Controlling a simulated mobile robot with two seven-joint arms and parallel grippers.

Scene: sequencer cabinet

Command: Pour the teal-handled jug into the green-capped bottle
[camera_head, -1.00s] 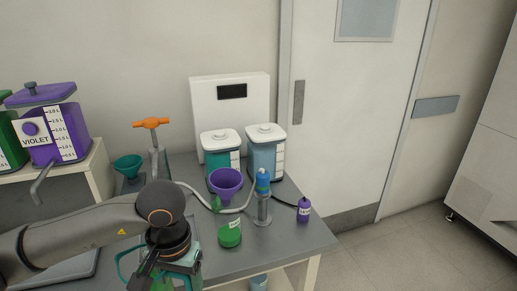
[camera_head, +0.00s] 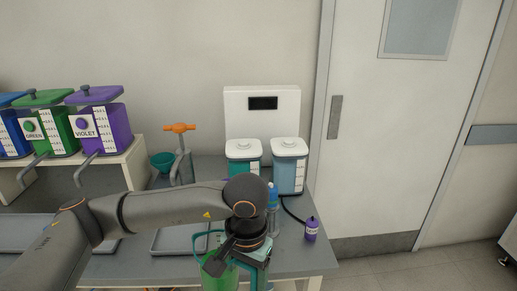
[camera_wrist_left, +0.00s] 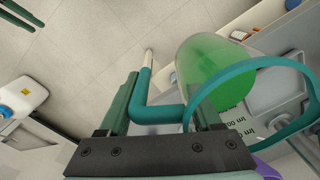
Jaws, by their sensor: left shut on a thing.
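My left gripper (camera_head: 232,256) is shut on the teal handle (camera_wrist_left: 158,113) of the jug, near the table's front edge. The jug (camera_wrist_left: 205,72) holds green liquid and shows partly beneath the gripper in the head view, with its teal rim (camera_head: 204,236) to the left. The jug's tilt is hard to tell. The green-capped bottle cannot be made out now; my left arm covers the table's middle, where a green-lidded container and a purple funnel stood in the earlier head view. My right gripper is out of view.
A blue-capped clear bottle (camera_head: 272,198) stands just behind my wrist, with a small purple bottle (camera_head: 311,229) to its right. Two white-lidded containers (camera_head: 289,168) stand behind. A grey tray (camera_head: 180,241) lies to the left. Green and violet dispensers (camera_head: 103,125) stand on a shelf at far left.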

